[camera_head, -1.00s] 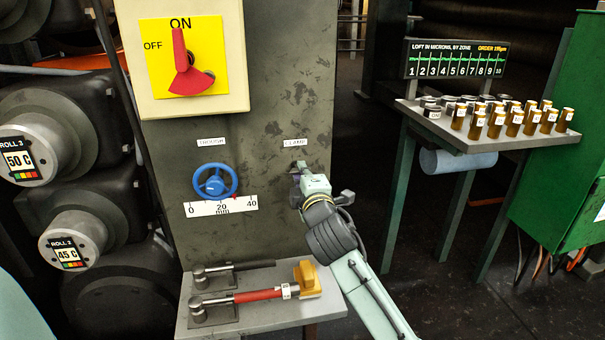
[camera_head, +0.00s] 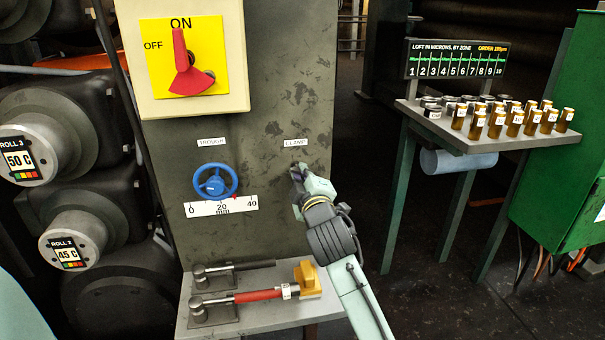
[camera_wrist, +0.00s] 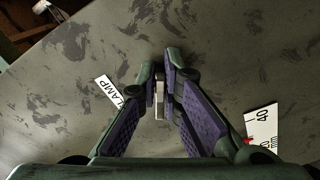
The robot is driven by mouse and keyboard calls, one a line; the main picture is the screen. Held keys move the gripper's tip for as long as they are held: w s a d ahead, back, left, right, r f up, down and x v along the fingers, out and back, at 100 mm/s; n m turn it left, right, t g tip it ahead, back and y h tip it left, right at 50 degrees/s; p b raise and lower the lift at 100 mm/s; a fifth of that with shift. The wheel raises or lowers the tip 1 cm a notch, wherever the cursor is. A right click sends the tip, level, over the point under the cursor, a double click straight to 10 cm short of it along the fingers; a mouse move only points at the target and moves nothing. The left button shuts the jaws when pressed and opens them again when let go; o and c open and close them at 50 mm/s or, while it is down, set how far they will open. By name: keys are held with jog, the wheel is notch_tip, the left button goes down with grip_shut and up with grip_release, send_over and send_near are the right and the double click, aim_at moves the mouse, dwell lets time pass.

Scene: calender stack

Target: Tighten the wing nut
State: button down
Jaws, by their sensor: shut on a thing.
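My gripper (camera_head: 299,175) is at the grey panel (camera_head: 264,138), just below the CLAMP label (camera_head: 296,142). In the wrist view its two fingers (camera_wrist: 160,88) point at the panel and are closed on a small pale metal piece, the wing nut (camera_wrist: 159,100), between the fingertips. The fingers hide most of the wing nut, and in the head view my gripper covers it. The CLAMP label also shows left of the fingers in the wrist view (camera_wrist: 108,88), partly covered.
Left of my gripper are a blue handwheel (camera_head: 215,182) and a 0-40 mm scale (camera_head: 221,206). Below stands a small shelf (camera_head: 262,318) with a red-handled tool (camera_head: 258,295). A table (camera_head: 480,138) with several amber bottles is at the right. The floor between is clear.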

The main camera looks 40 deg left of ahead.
jog(key=c, duration=1.8)
grip_release()
jog(key=shift+o, duration=0.2)
jog(key=v, duration=1.2)
